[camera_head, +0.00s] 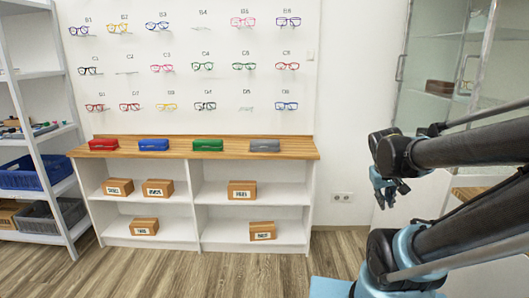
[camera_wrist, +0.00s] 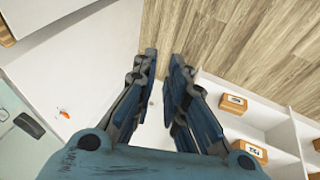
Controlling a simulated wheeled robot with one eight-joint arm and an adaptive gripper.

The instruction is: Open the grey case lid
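The grey case (camera_head: 265,146) lies at the right end of the wooden counter top, right of the green case (camera_head: 208,145). Its lid looks closed in the head view. My gripper (camera_head: 389,196) hangs right of the counter, well apart from the grey case. In the wrist view, my gripper (camera_wrist: 164,58) has its two fingers apart with nothing between them. The grey case is not seen in the wrist view.
A red case (camera_head: 103,144) and a blue case (camera_head: 154,145) share the counter top (camera_head: 180,153). Cardboard boxes stand on the shelves below. Glasses hang on the white wall panel (camera_head: 222,85). A glass cabinet (camera_head: 430,70) stands right. The floor (camera_head: 200,275) in front is clear.

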